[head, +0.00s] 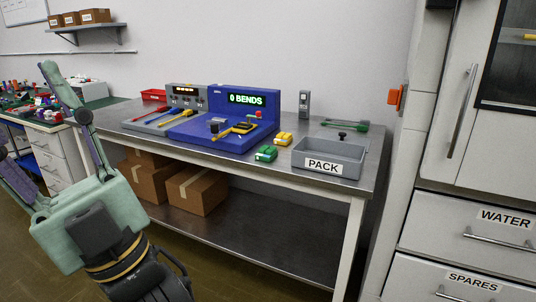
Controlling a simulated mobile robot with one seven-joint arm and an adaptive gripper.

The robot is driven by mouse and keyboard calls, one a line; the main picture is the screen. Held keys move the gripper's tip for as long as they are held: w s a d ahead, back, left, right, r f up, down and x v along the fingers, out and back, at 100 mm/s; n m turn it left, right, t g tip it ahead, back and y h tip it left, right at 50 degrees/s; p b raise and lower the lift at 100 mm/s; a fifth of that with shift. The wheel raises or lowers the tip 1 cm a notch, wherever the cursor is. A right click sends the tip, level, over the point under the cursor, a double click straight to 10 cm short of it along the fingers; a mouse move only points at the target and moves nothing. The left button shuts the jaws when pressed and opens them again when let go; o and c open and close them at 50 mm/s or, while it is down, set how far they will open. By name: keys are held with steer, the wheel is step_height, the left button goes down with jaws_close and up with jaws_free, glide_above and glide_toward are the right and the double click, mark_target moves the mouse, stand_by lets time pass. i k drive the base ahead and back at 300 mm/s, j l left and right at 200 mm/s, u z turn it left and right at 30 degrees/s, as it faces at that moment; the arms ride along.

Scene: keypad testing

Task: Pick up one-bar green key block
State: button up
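A small green block (266,153) sits on the steel bench top, left of the grey PACK tray (322,174). It looks like a key block, but its bar marking is too small to read. A yellow block (284,138) sits just behind it to the right, a small gap away. My gripper (27,112) is raised at the left of the view, well apart from the green block. Its fingers are spread wide, with nothing seen between them. Part of the left finger is cut off by the frame edge.
A blue keypad tester (232,98) showing "0 BENDS" stands behind and left of the blocks. A grey tester (186,93) is farther left. A dark green handled tool (345,124) lies behind the tray. Cardboard boxes (197,190) fill part of the lower shelf. White cabinets (470,222) stand right.

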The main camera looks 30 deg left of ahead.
mark_target(266, 153)
steer(key=i+j, duration=0.1)
steer(key=j, duration=0.3)
steer(key=i+j, duration=0.1)
steer(key=j, duration=0.3)
steer(key=i+j, duration=0.1)
steer(key=j, duration=0.3)
steer(key=i+j, duration=0.1)
steer(key=j, duration=0.35)
steer(key=i+j, duration=0.15)
steer(key=j, duration=0.25)
